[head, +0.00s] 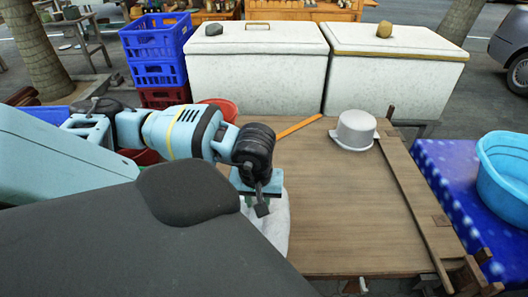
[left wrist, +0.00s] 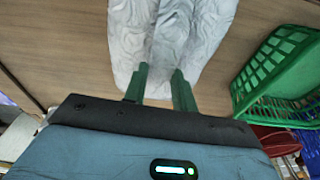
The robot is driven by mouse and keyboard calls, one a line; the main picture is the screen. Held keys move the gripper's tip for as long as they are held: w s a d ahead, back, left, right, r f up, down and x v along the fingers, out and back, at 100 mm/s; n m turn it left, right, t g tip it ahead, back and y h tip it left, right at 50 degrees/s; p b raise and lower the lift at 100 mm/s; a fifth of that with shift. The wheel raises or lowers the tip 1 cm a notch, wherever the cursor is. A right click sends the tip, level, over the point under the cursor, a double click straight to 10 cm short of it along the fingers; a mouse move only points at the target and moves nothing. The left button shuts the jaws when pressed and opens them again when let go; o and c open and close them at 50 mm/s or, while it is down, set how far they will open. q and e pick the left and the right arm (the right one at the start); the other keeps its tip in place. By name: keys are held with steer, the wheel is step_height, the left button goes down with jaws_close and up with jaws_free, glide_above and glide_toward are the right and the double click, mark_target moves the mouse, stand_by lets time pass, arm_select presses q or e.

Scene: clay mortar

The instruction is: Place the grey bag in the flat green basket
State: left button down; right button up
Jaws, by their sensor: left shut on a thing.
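The grey bag (left wrist: 165,35) fills the upper middle of the left wrist view, pale and creased. My left gripper (left wrist: 158,85) is shut on it, with the bag between its two green fingers. In the head view the bag (head: 276,228) shows below my left gripper (head: 262,198), partly hidden by my own body. The green basket (left wrist: 280,70) is at the right of the left wrist view, apart from the bag. My right gripper is in neither view.
The wooden table (head: 350,220) is mostly clear at right. A white pot (head: 354,130) stands at its back, near an orange strip (head: 298,127). White chests (head: 255,65) and blue crates (head: 158,45) stand behind. A blue tub (head: 505,170) is at far right.

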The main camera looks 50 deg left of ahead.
arm_select(q)
steer(key=w+d+r+m, duration=0.1)
steer(key=d+r+m, duration=0.1)
steer(key=d+m, duration=0.2)
steer(key=w+d+r+m+h, duration=0.1)
steer(key=d+m, duration=0.4)
steer(key=d, duration=0.5)
steer(key=shift+w+d+r+t, duration=0.3)
steer(key=shift+w+r, duration=0.2)
steer(key=shift+r, duration=0.45)
